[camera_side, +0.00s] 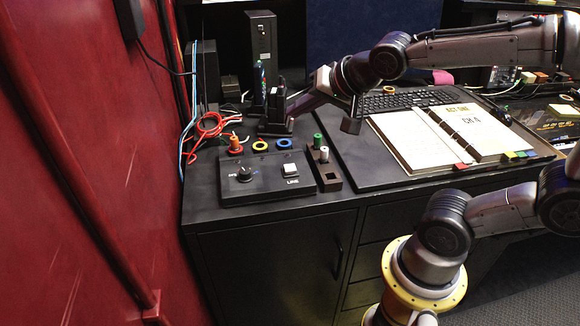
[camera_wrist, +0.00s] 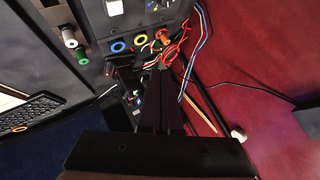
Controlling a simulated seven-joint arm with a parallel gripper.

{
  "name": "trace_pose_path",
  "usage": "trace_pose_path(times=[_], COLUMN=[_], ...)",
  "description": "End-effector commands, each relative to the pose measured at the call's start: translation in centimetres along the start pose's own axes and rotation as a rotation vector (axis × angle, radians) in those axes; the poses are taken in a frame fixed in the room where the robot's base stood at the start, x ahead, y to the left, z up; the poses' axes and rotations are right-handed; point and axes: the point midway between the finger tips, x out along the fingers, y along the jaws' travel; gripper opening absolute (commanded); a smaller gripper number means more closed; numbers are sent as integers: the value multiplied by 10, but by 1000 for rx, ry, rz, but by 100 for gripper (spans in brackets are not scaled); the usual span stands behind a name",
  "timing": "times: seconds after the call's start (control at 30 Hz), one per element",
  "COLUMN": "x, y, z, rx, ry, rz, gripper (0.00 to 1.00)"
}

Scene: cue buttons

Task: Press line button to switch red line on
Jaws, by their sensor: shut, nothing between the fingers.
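The black control box (camera_side: 240,183) stands on the desk near its front left. It carries a round knob (camera_side: 244,173) on its left and a white line button (camera_side: 290,169) on its right, labelled LINE. In the wrist view, the white button (camera_wrist: 114,7) shows at the top edge. My gripper (camera_side: 291,112) is above the desk, behind and apart from the box. Its dark fingers, also seen in the wrist view (camera_wrist: 157,70), are together and hold nothing. No lit red line is visible on the box.
An orange post (camera_side: 235,144), a yellow ring (camera_side: 260,146) and a blue ring (camera_side: 284,143) sit behind the box. Green and white plugs (camera_side: 323,154) stand at its right. Red wires (camera_side: 205,125) lie behind left. An open binder (camera_side: 450,135) and keyboard (camera_side: 410,97) are farther right.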

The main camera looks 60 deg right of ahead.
Motion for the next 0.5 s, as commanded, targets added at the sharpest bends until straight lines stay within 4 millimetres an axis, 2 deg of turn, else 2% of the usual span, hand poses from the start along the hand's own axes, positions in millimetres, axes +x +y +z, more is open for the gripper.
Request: trace_pose_path(times=[0.1,0.2,0.33,0.5], x=[23,36,46,47], y=[3,9,17,21], z=[-3,-1,4,5], rx=[46,48,49,53], ry=[6,1,-14,-16], rz=[10,26,51,60], gripper=[0,0,0,0])
